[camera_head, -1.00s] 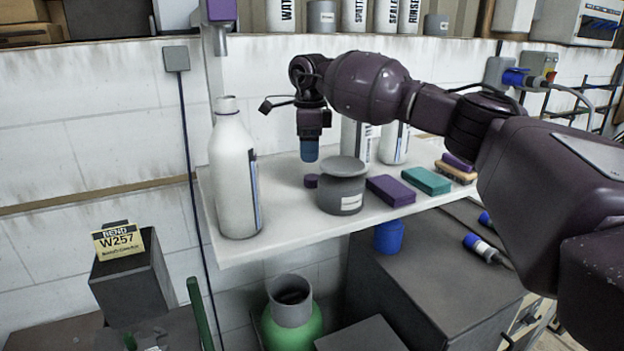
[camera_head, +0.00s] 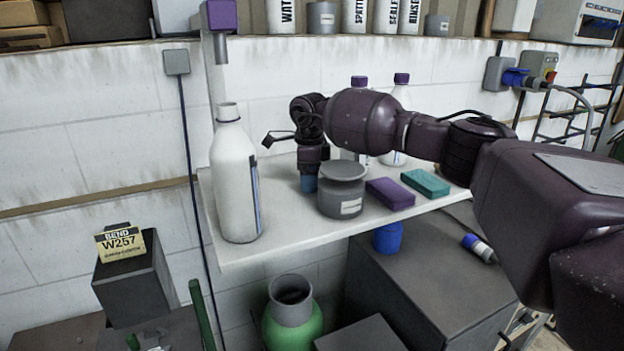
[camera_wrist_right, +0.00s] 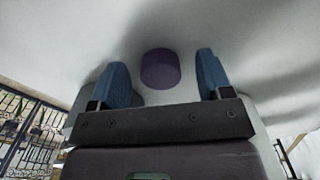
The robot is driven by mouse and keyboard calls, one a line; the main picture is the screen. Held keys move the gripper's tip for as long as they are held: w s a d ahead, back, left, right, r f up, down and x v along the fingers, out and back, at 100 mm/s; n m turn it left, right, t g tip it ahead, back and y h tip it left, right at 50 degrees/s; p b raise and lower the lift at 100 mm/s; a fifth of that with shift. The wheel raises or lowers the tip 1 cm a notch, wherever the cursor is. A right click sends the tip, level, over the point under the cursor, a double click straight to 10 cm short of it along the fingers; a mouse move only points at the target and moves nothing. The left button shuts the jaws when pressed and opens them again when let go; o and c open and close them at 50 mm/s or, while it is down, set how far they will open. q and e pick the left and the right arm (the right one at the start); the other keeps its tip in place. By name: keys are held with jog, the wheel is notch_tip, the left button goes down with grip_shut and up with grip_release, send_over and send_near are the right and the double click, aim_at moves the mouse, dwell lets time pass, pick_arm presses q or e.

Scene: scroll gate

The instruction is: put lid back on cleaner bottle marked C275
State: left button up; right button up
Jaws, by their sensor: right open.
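A white bottle (camera_head: 233,180) without a lid stands upright at the left end of the white shelf; its printed side is turned away, so I cannot read a mark. A purple lid (camera_wrist_right: 160,69) lies on the shelf in the right wrist view, between and beyond the two blue fingertips. My right gripper (camera_head: 309,184) points down at the shelf, left of a grey jar, and hides the lid in the head view. In the wrist view the right gripper (camera_wrist_right: 160,85) is open and empty, its fingers on either side of the lid. My left gripper is not in view.
The grey jar (camera_head: 342,190) stands close right of my gripper. A purple block (camera_head: 390,193) and a teal block (camera_head: 426,182) lie further right. Two purple-capped bottles (camera_head: 401,92) stand behind my arm. The shelf between bottle and gripper is clear.

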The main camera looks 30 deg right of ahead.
jog(key=shift+f, duration=0.25)
jog(key=shift+c, duration=0.4)
jog(key=c, duration=0.9)
jog(key=shift+r, duration=0.15)
notch_tip(320, 180, up, 20)
jog(key=shift+f+b, duration=0.1)
jog(key=shift+b, duration=1.05)
